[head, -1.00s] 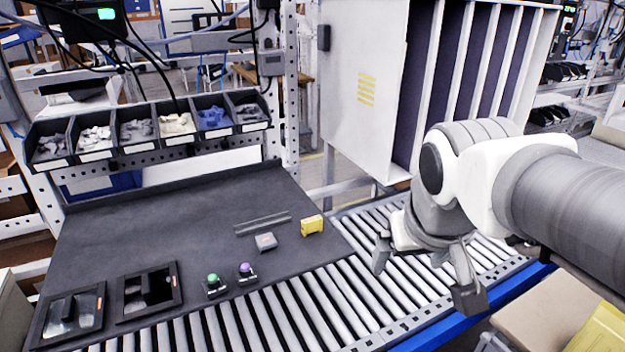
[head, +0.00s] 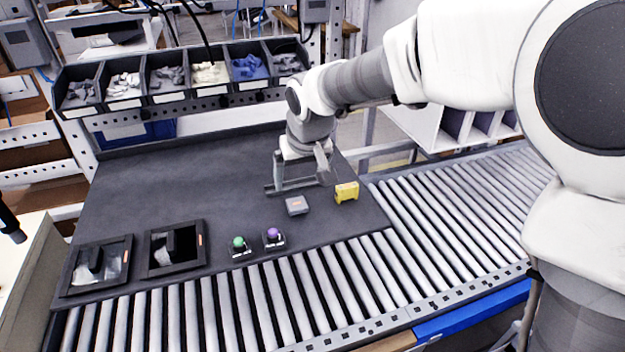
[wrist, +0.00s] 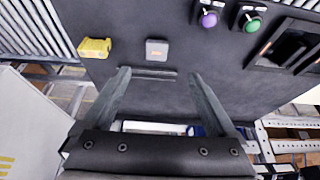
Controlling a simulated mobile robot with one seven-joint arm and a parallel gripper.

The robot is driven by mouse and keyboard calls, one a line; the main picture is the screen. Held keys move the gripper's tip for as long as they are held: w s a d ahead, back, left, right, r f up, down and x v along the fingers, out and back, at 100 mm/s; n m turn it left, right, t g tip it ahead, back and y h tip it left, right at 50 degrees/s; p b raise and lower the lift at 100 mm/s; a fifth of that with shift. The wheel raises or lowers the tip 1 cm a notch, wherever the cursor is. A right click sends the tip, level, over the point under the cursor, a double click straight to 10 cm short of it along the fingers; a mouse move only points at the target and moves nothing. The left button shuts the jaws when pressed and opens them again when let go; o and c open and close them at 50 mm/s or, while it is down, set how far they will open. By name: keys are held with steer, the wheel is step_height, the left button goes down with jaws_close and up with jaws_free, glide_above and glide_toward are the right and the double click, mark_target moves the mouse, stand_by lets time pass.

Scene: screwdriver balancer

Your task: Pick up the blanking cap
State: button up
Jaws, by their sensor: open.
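No part is plainly marked as the blanking cap. A small grey block (head: 297,205) with an orange mark lies on the dark mat (head: 170,190); I cannot tell whether it is the cap. It also shows in the wrist view (wrist: 157,50), just beyond the fingertips. Thin grey strips (wrist: 150,74) lie on the mat, between the fingertips in that view. My gripper (head: 298,180) is open and empty over the mat, behind the grey block in the head view. In the wrist view my gripper's fingers (wrist: 160,76) point toward the strips and block.
A yellow block (head: 346,192) lies right of the grey block. Green (head: 239,243) and purple (head: 273,236) buttons stand in front. Two black frames (head: 173,248) lie at left. Bins (head: 208,85) with parts line the back; a roller conveyor (head: 440,225) runs in front and right.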

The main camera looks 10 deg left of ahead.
glide_above(297, 204)
steer(key=s, duration=0.3)
steer(key=f, duration=0.5)
steer(key=d+f, duration=0.1)
steer(key=f, duration=0.1)
steer(key=shift+w+f, duration=0.2)
steer(key=shift+f, duration=0.05)
steer(key=shift+w+p+x, duration=0.15)
steer(key=shift+p+x, duration=0.3)
steer(key=shift+x, duration=0.85)
steer(key=shift+w+p+x, duration=0.2)
steer(key=shift+p+x, duration=0.25)
steer(key=shift+x, duration=0.9)
steer(key=shift+d+r, duration=0.1)
steer(key=shift+d, duration=0.05)
jaws_close()
